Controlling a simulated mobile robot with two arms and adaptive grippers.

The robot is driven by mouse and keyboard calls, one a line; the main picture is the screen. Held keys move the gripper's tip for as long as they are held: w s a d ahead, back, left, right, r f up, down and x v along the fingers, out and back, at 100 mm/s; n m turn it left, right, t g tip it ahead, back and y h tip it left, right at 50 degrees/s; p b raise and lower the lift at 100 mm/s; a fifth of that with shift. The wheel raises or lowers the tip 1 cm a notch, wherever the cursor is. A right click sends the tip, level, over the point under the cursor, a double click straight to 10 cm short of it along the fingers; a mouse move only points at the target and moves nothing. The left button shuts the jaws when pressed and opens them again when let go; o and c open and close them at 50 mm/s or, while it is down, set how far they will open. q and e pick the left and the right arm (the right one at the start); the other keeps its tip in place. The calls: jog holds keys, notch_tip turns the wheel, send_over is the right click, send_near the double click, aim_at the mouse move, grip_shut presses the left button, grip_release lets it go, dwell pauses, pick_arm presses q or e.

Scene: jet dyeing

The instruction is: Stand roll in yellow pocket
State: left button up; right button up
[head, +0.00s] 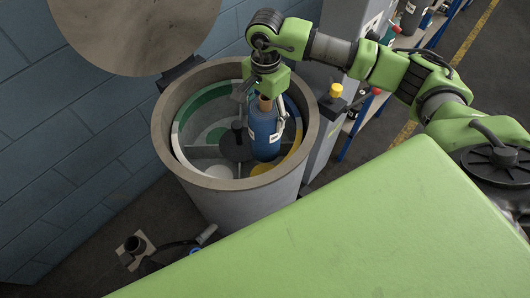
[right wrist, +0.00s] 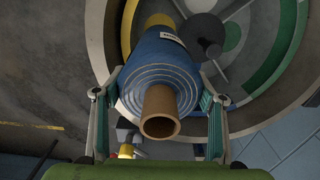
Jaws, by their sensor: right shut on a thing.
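The roll (head: 264,133) is blue fabric wound on a brown core tube; it also shows in the right wrist view (right wrist: 158,75). My right gripper (head: 262,117) is shut on the roll near its top, one finger on each side. The roll stands about upright inside the round vessel (head: 160,140), right of the dark centre hub (head: 236,142). The yellow pocket (head: 262,169) shows just below and right of the roll's lower end. I cannot tell whether the roll touches the pocket floor. In the right wrist view, a yellow wall (right wrist: 129,27) shows beside the roll's far end. My left gripper is out of view.
The vessel's other pockets include green (head: 200,97) and white (head: 206,123) ones. The round lid (head: 140,30) stands open behind the rim. A grey cabinet with a yellow knob (head: 335,90) is close on the right. A green surface (head: 340,220) fills the foreground.

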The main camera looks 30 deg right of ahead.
notch_tip(320, 180, down, 10)
jog(key=b, duration=0.7)
jog(key=shift+r, duration=0.1)
notch_tip(320, 180, down, 9)
jog(key=shift+s+f+p, duration=0.1)
jog(key=shift+f+p, duration=0.05)
jog(key=shift+p, duration=0.5)
jog(key=shift+f, duration=0.25)
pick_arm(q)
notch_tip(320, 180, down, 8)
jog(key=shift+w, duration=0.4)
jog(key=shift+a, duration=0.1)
pick_arm(e)
jog(key=shift+f, duration=0.1)
jog(key=shift+f+b, duration=0.1)
jog(key=shift+b, duration=0.2)
jog(key=o, duration=2.1)
jog(key=shift+c, duration=0.2)
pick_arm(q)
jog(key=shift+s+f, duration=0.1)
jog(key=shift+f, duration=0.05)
